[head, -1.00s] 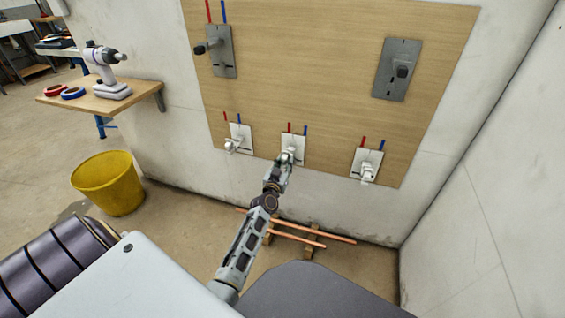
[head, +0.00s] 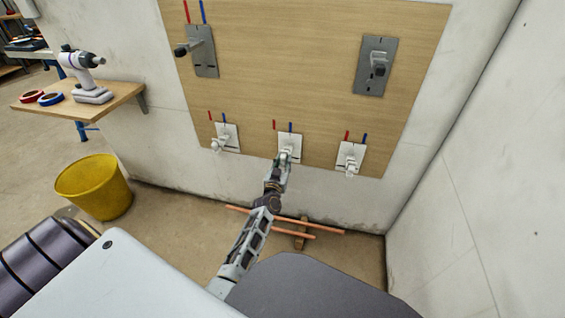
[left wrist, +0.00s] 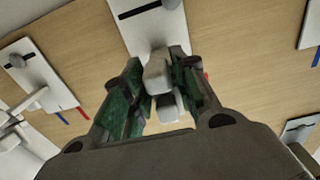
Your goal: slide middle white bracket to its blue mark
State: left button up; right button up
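The middle white bracket (head: 291,141) is a white plate with a projecting white knob, low on the wooden board. Its plate stands under the blue mark (head: 290,127), with the red mark (head: 275,125) above its left edge. My left gripper (head: 285,158) reaches it from below. In the left wrist view the green-padded fingers of my left gripper (left wrist: 160,72) close around the bracket's knob (left wrist: 158,75), one on each side. The middle blue mark is hidden there, and a bit of its red mark (left wrist: 206,76) shows beside a finger. My right gripper is out of view.
A left white bracket (head: 228,137) and a right white bracket (head: 351,155) flank the middle one. Two grey lever plates (head: 205,58) (head: 371,82) sit higher. Copper pipes (head: 330,229) lie below on the floor. A yellow bucket (head: 95,187) and a drill shelf (head: 120,95) stand left.

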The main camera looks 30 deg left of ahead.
pick_arm(q)
jog(key=shift+o, duration=1.4)
jog(key=shift+a, duration=0.1)
jog(key=shift+s+a+b, duration=0.7)
jog(key=shift+a+b, duration=1.25)
jog(key=shift+a, duration=0.75)
jog(key=shift+p+v, duration=1.95)
jog(key=shift+v, duration=4.9)
jog(key=s+d+f+m+g+h+p, duration=0.1)
jog(key=s+d+f+g+h+p, duration=0.1)
jog(key=f, duration=0.7)
jog(key=s+d+f+m+g+h+p, duration=0.1)
jog(key=s+d+f+g+p, duration=0.3)
jog(key=f, duration=0.6)
jog(key=shift+s+d+m+h+p, duration=0.45)
jog(key=shift+s+d+p, duration=0.6)
jog(key=shift+p, duration=0.65)
